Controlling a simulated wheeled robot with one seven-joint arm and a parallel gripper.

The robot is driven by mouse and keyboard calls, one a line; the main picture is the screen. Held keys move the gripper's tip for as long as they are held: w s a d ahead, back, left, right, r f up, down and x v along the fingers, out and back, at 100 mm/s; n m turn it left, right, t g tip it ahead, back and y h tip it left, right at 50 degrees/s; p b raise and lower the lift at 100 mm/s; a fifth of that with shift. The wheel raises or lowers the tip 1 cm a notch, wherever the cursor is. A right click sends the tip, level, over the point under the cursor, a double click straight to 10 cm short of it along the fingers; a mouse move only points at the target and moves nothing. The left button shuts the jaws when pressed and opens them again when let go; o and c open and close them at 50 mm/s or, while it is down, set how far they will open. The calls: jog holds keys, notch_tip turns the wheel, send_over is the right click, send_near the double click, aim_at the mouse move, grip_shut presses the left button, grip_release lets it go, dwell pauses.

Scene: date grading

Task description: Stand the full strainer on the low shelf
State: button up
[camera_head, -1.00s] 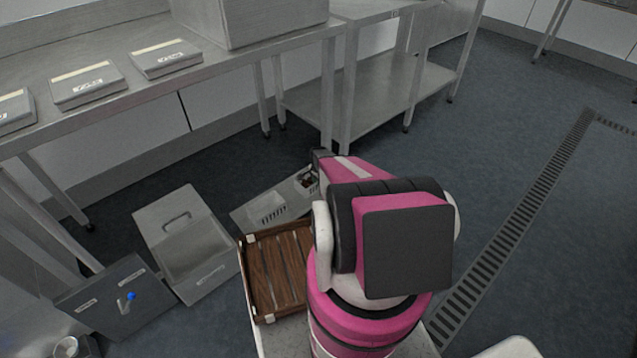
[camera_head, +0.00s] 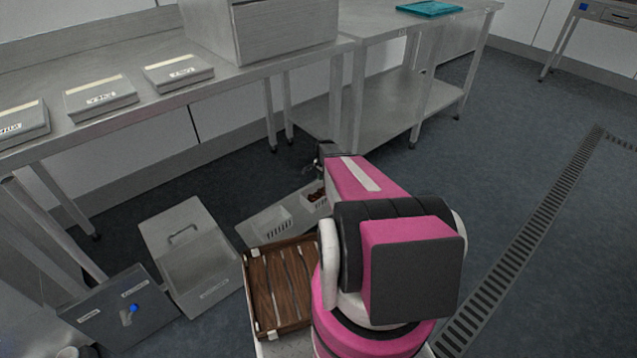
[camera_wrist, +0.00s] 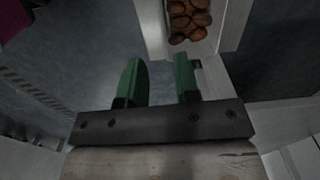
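The full strainer, a small white slotted basket of brown dates (camera_head: 317,196), is on the floor-level grey tray, partly hidden by my arm. Its dates show at the top of the wrist view (camera_wrist: 188,20), ahead of my fingers. My gripper (camera_wrist: 161,82) has two green fingers standing apart with nothing between them. In the head view my gripper (camera_head: 323,155) is small and dark, a little beyond the strainer; its fingers are unclear there. The low shelf (camera_head: 395,112) is the bare steel underside shelf of the right-hand bench, beyond my gripper.
A second white basket (camera_head: 270,222) stands beside the strainer. A brown slatted wooden tray (camera_head: 277,290), an open grey bin (camera_head: 196,262) and a dark panel with a blue knob (camera_head: 118,308) are nearer. Bench legs (camera_head: 358,95) frame the shelf. Floor to the right is clear.

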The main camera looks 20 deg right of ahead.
jog(key=s+a+r+n, duration=0.6)
jog(key=s+a+r, duration=0.2)
jog(key=s+r, duration=0.2)
jog(key=s+a+r+n, duration=0.7)
jog(key=s+r, duration=0.3)
jog(key=r, duration=0.3)
jog(key=shift+s+a+r, duration=0.3)
jog(key=shift+s+a, duration=0.1)
jog(key=shift+a, duration=0.4)
